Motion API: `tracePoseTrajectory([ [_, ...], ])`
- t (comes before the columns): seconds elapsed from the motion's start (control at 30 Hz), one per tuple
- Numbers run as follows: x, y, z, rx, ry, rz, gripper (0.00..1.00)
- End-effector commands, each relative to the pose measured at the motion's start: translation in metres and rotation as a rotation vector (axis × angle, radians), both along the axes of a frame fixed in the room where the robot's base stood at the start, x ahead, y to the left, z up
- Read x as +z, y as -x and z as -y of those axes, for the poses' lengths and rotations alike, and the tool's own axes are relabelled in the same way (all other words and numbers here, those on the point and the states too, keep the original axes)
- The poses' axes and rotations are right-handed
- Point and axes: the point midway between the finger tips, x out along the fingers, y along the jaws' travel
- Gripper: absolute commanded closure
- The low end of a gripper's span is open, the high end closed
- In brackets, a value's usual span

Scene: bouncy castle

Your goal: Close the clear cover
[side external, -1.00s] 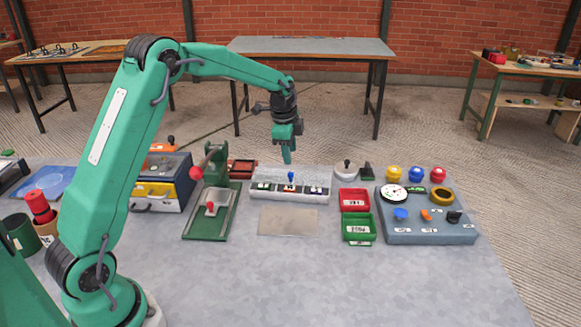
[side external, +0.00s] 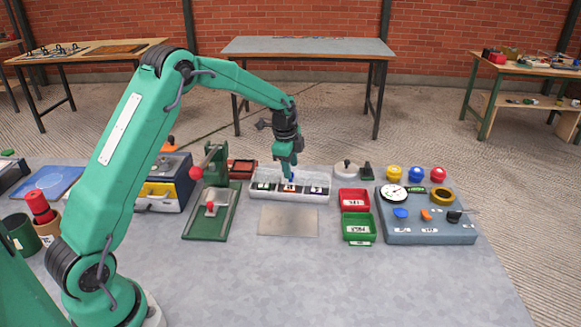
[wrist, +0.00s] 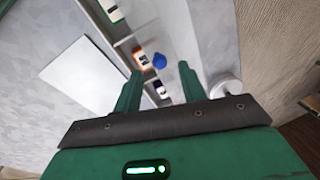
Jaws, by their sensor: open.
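A long white tray (side external: 262,196) stands behind the metal plate and holds small items with green, orange and purple labels. A blue knob (wrist: 159,61) stands over the middle of the tray; in the side view it is mostly hidden by my fingers. The clear cover itself is hard to make out in either view. My gripper (side external: 288,172) points down over the tray's middle. In the wrist view my gripper (wrist: 159,77) is open, with the blue knob between and slightly beyond its fingertips. I cannot tell whether the fingers touch the knob.
A green press (side external: 211,215) with a red ball handle stands left of the tray. A red bin (side external: 354,207) and a green bin (side external: 357,236) lie to the right, then a blue-grey panel (side external: 430,236) with knobs. The bare metal plate (side external: 288,229) and front table are clear.

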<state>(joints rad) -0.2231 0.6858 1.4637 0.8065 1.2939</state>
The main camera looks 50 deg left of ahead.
Motion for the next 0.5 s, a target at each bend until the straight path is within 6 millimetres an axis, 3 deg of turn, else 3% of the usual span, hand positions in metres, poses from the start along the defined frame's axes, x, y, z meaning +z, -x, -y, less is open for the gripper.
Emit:
tracePoseTrajectory([
  [0.2,-0.019,-0.003,-0.002,0.000,0.000,-0.001,0.59],
  [0.5,-0.023,-0.004,-0.002,0.000,0.000,0.001,0.59],
])
